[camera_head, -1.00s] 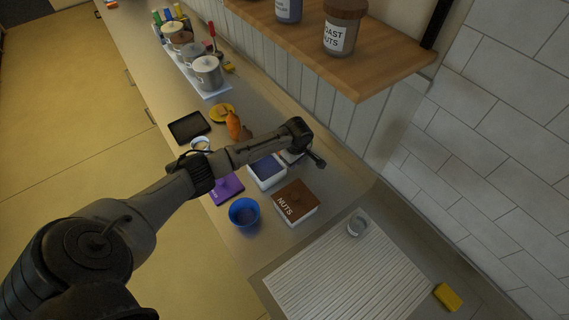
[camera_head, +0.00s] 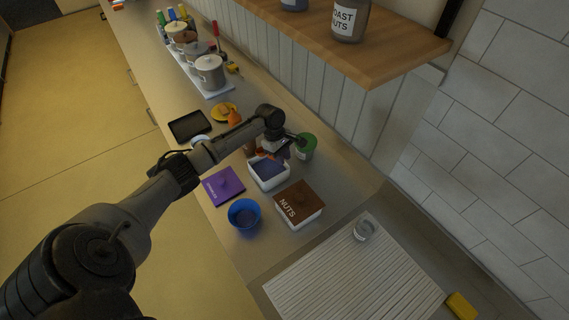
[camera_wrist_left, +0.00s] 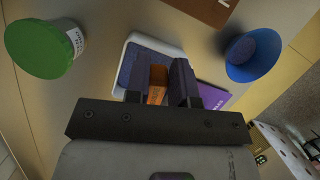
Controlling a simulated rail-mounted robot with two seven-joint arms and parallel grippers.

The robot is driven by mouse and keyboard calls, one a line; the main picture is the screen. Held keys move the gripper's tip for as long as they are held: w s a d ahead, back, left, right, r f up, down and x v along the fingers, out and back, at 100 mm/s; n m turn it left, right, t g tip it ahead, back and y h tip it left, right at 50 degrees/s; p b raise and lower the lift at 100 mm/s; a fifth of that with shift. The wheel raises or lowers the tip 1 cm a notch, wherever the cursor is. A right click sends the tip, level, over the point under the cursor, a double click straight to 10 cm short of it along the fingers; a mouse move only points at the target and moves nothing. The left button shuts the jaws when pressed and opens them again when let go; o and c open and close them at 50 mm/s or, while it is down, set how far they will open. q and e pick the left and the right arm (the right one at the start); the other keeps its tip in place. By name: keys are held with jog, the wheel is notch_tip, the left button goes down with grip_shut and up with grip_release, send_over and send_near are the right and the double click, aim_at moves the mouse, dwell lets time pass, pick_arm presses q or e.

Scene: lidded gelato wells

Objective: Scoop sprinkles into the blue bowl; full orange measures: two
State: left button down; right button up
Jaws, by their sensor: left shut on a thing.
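My left gripper (camera_head: 275,148) is over the open white well (camera_head: 271,184), which holds blue-purple sprinkles (camera_head: 266,168). In the left wrist view the gripper (camera_wrist_left: 158,85) is shut on an orange measure (camera_wrist_left: 157,86), mostly hidden between the fingers. I cannot tell whether the measure touches the sprinkles or what is in it. The purple lid (camera_head: 223,186) lies flat on the counter beside the well. My right gripper is not in view.
A brown-lidded NUTS well (camera_head: 299,204) stands beside the bowl. A green-lidded tub (camera_head: 306,146) stands behind the sprinkle well. A dark tray (camera_head: 190,126) and a yellow dish (camera_head: 223,112) lie farther along the counter. A glass (camera_head: 365,228) stands on the ribbed drainer (camera_head: 350,285).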

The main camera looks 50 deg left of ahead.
pick_arm(q)
jog(key=a+h+b, duration=0.1)
jog(key=h+b, duration=0.1)
jog(key=b, duration=0.2)
jog(key=shift+s+a+r, duration=0.15)
jog(key=shift+a+r, duration=0.05)
jog(key=shift+f, duration=0.25)
notch_tip(320, 180, down, 3)
jog(key=shift+d+r, duration=0.1)
jog(key=shift+r, duration=0.1)
jog(key=shift+f+b, duration=0.8)
jog(key=shift+f, duration=1.3)
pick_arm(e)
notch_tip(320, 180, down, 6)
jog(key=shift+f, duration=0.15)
pick_arm(q)
jog(key=shift+r, duration=0.1)
